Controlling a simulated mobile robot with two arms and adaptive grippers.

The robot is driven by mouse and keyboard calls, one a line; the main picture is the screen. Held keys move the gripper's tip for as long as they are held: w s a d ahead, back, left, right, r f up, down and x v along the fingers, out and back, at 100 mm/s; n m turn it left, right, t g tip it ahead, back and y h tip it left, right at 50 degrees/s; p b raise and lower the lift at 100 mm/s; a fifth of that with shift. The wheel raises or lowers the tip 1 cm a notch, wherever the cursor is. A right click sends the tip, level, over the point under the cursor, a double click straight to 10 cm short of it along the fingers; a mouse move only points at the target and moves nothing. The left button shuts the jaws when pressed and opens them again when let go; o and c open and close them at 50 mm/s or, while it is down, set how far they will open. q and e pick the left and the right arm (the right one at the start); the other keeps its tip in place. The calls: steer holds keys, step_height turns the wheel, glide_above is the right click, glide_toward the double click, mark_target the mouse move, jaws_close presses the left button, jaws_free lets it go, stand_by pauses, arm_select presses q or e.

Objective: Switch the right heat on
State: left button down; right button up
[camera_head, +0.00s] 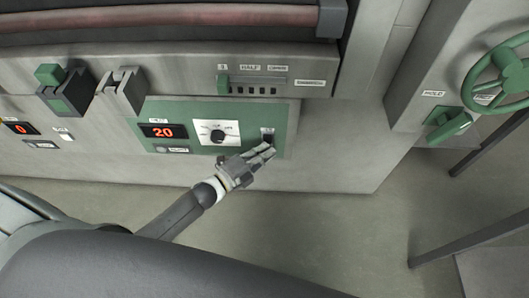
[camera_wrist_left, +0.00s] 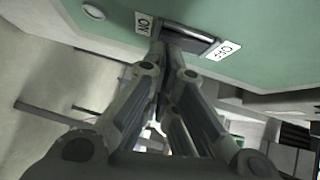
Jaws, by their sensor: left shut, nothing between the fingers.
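A dark rocker switch (camera_head: 267,132) sits at the right end of the green control panel (camera_head: 292,115). In the left wrist view the switch (camera_wrist_left: 195,38) lies between an ON label (camera_wrist_left: 143,23) and an OFF label (camera_wrist_left: 225,50). My left gripper (camera_head: 268,153) is shut and empty, in front of the switch's lower edge. In the left wrist view its fingertips (camera_wrist_left: 166,52) are at the ON end of the switch and partly hide it. I cannot tell whether they touch it. My right gripper is not in view.
The panel also holds a red display reading 20 (camera_head: 163,131) and a white-faced dial (camera_head: 217,134). A slider (camera_head: 223,85) is above. A green lever (camera_head: 449,126) and green handwheel (camera_head: 500,75) stand at the right. Open floor (camera_head: 330,235) lies below the panel.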

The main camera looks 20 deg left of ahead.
arm_select(q)
steer(key=f+v, duration=0.1)
steer(key=v, duration=1)
steer(key=shift+s+a+r, duration=0.2)
steer(key=shift+a+r, duration=0.1)
steer(key=shift+r, duration=0.05)
stand_by(0.4)
